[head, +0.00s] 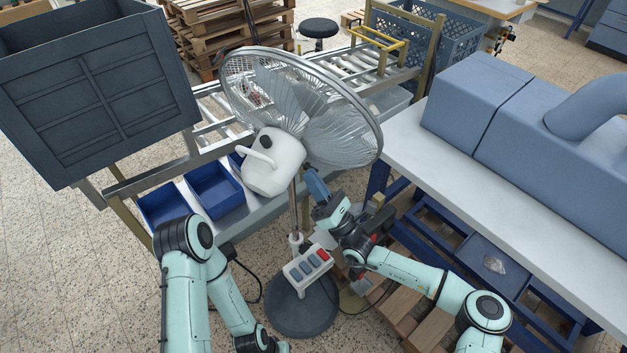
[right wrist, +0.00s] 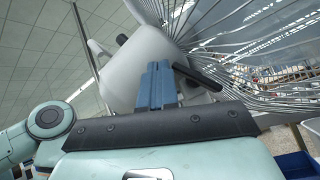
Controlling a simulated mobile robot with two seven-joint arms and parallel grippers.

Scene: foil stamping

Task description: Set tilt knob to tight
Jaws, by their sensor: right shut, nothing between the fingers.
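A standing fan with a round wire cage (head: 335,110) and a white motor housing (head: 275,160) stands in the middle of the head view. In the right wrist view a black lever-like part, probably the tilt knob (right wrist: 200,78), sticks out beside the white housing (right wrist: 140,72). I cannot make out the knob in the head view. My right gripper (head: 316,183) is just below and right of the housing, with its blue fingers together and empty. In the right wrist view its fingers (right wrist: 156,85) overlap the housing near the black part; contact cannot be told.
The fan's pole carries a button box (head: 307,264) above a round dark base (head: 302,308). A roller conveyor (head: 215,110) with blue bins (head: 214,188) stands behind and left. A workbench (head: 430,155) with a blue machine is at right, above a wooden pallet (head: 400,305).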

